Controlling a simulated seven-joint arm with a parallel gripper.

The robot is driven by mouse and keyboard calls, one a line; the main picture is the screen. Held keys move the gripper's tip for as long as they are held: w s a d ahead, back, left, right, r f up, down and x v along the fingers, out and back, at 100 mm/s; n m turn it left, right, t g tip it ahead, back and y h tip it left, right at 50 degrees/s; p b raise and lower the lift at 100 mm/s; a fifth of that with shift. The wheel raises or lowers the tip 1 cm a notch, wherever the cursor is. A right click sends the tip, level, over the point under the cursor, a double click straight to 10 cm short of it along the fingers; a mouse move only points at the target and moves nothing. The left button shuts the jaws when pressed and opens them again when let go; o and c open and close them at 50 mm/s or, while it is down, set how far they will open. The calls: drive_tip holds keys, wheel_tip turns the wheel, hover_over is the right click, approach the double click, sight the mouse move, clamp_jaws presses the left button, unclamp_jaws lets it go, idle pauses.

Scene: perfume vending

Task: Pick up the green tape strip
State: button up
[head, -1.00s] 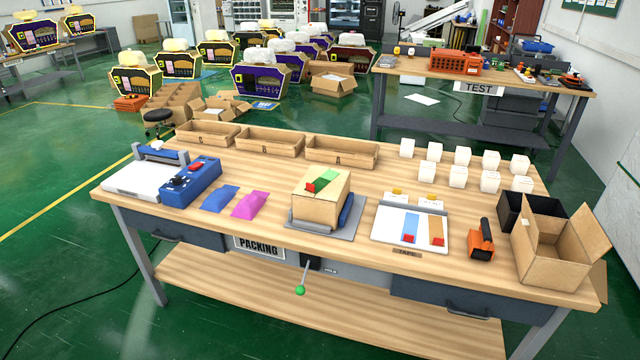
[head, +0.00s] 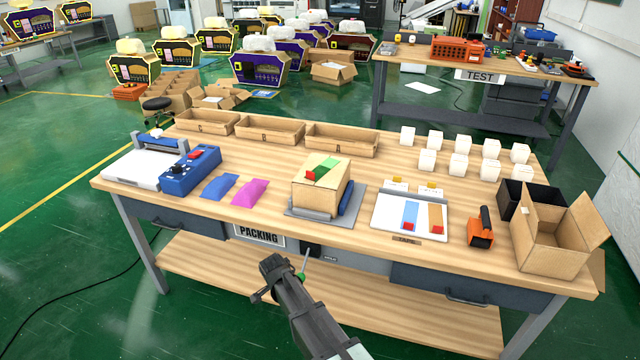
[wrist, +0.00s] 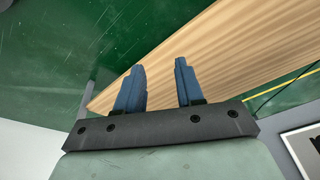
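The green tape strip (head: 324,166) lies on top of a cardboard box (head: 321,196), with a red piece at its near left end. The box sits on a grey fixture (head: 297,213) near the middle of the packing table. My gripper (head: 262,279) is in front of the table, below the tabletop's front edge, left of and well short of the strip. In the wrist view my gripper (wrist: 160,68) has two blue fingers apart with nothing between them. The strip does not show in the wrist view.
A board (head: 382,218) with a blue and a brown strip, both red-ended, is right of the box. Purple (head: 249,193) and blue (head: 219,188) pieces lie to the left. An orange tape dispenser (head: 481,232) and open carton (head: 552,240) stand at right. Bins (head: 340,148) line the back.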

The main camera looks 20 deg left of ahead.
drive_tip(key=w+a+r+m+y, duration=0.1)
drive_tip(key=w+a+r+m, duration=0.2)
drive_tip(key=a+r, duration=0.45)
drive_tip(key=w+a+r+m+y, duration=0.1)
drive_tip(key=w+a+r+m, duration=0.3)
drive_tip(key=r, duration=0.7)
drive_tip(key=w+d+r+m+g+y, duration=0.1)
drive_tip(key=w+d+r+m, duration=0.3)
drive_tip(key=r, duration=0.6)
drive_tip(key=w+d+r+m, duration=0.1)
drive_tip(key=w+d+r, duration=0.5)
drive_tip(key=r, duration=0.3)
drive_tip(key=w+d+r+m+g+y, duration=0.1)
drive_tip(key=w+d+r+m, duration=0.3)
drive_tip(key=r, duration=0.6)
drive_tip(key=shift+n, duration=0.4)
drive_tip(key=x, duration=0.4)
drive_tip(key=w+x, duration=0.1)
drive_tip(key=x, duration=0.4)
drive_tip(key=d+x, duration=0.1)
drive_tip(key=x, duration=0.3)
drive_tip(key=shift+w+f, duration=0.35)
drive_tip(key=shift+f, duration=0.1)
drive_tip(key=shift+c, duration=0.2)
clamp_jaws()
